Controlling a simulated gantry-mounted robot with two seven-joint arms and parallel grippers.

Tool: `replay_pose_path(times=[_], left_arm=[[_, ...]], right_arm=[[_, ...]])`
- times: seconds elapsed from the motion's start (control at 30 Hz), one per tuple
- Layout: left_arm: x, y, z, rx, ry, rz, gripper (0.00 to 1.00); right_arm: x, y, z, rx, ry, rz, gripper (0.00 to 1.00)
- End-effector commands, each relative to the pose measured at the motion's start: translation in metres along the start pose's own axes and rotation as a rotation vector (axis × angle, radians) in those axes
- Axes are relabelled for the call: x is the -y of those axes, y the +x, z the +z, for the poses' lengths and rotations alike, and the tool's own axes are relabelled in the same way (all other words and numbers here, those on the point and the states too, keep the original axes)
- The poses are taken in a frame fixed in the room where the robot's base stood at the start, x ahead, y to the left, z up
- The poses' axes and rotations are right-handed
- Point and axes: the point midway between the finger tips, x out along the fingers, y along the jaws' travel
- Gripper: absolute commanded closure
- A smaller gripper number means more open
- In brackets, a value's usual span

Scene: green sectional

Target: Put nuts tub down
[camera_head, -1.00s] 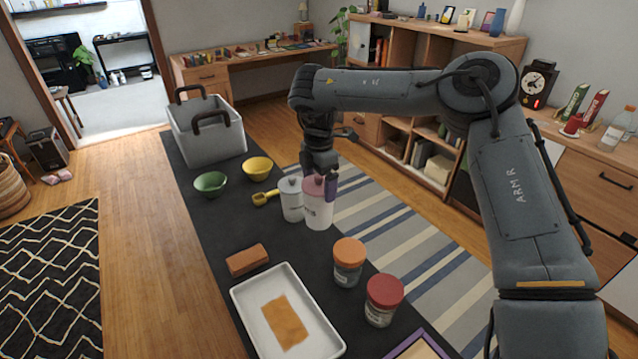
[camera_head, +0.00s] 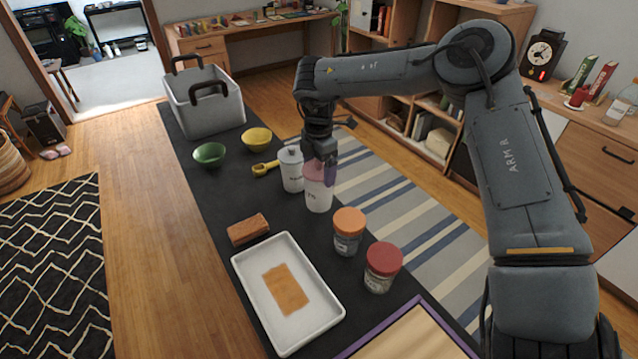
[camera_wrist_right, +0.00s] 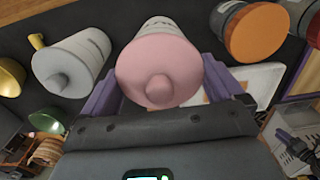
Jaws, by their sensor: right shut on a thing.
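The nuts tub (camera_head: 318,196), a white tub with a pink lid, is upright at the right side of the dark table in the head view. My right gripper (camera_head: 322,168) comes from above and is shut on it, one purple finger showing at its side. In the right wrist view the pink lid (camera_wrist_right: 158,68) sits between the purple fingers of the gripper (camera_wrist_right: 160,95). The lettering is partly hidden. I cannot tell whether its base touches the table. My left gripper is not in view.
A white canister (camera_head: 291,172) stands close behind and left of the tub. An orange-lidded jar (camera_head: 348,233) and a red-lidded jar (camera_head: 382,268) stand nearer. A white tray (camera_head: 250,282), brick (camera_head: 248,230), bowls and a grey bin (camera_head: 205,112) occupy the dark table (camera_head: 215,205).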

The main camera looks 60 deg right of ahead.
Motion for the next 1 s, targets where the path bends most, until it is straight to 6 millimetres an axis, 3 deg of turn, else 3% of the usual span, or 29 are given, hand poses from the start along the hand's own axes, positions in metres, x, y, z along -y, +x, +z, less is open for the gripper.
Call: replay_pose_path(times=[0.43,0.9,0.93,1.0], left_arm=[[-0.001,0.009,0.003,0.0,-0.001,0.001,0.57],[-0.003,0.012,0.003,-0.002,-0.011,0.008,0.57],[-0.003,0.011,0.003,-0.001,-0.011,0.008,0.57],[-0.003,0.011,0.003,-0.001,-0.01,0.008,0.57]], right_arm=[[0.0,0.042,0.0,0.001,0.0,0.0,0.71],[0.0,0.049,0.0,0.0,0.0,0.001,0.71],[0.0,0.048,0.0,0.001,0.0,0.001,0.01],[0.0,0.048,0.0,0.001,0.0,0.0,0.0]])
